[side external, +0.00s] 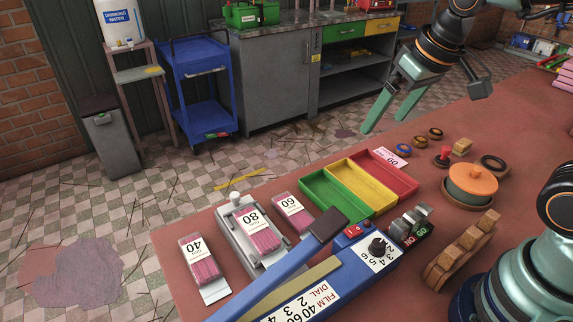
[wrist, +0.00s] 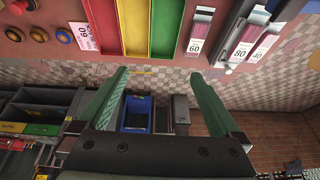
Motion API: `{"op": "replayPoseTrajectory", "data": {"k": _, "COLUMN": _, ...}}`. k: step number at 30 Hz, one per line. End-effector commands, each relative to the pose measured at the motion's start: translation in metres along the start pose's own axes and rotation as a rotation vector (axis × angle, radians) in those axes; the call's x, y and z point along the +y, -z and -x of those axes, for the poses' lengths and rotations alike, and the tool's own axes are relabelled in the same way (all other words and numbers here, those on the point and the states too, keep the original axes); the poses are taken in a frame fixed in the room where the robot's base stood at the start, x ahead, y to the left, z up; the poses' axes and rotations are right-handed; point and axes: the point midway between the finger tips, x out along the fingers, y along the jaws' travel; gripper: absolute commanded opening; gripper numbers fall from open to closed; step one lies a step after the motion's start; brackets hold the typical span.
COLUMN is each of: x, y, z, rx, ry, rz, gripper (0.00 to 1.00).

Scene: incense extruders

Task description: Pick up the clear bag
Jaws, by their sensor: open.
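I cannot single out one clear bag. Several flat packets of pink sticks with white number labels lie on the red-brown table: the 40 packet (side external: 203,264) at the front left, the 80 packet (side external: 259,234) on a grey metal holder, and the 60 packet (side external: 292,214) behind it. In the wrist view, the 60 packet (wrist: 199,34), the 80 packet (wrist: 240,46) and the 40 packet (wrist: 263,48) show at the upper right. My gripper (side external: 383,137) is open and empty, above and behind the trays, well apart from the packets; its two green fingers also show in the wrist view (wrist: 157,75).
Green (side external: 318,200), yellow (side external: 369,185) and red (side external: 411,186) trays sit mid-table, with a pink 60 card (side external: 390,158) behind. A blue dial device (side external: 350,262) crosses the front. A pot with an orange lid (side external: 472,179) and a wooden rack (side external: 460,253) stand right.

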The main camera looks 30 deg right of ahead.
Motion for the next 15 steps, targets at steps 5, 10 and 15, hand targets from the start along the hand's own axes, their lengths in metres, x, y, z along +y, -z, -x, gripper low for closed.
{"op": "replayPoseTrajectory", "data": {"k": 5, "x": -0.026, "y": 0.025, "z": -0.027, "rx": -0.102, "ry": 0.011, "rz": 0.001, "gripper": 1.0}}
{"op": "replayPoseTrajectory", "data": {"k": 10, "x": -0.052, "y": 0.043, "z": -0.06, "rx": -0.192, "ry": 0.01, "rz": 0.0, "gripper": 1.0}}
{"op": "replayPoseTrajectory", "data": {"k": 15, "x": -0.08, "y": 0.051, "z": -0.1, "rx": -0.28, "ry": -0.001, "rz": 0.0, "gripper": 1.0}}
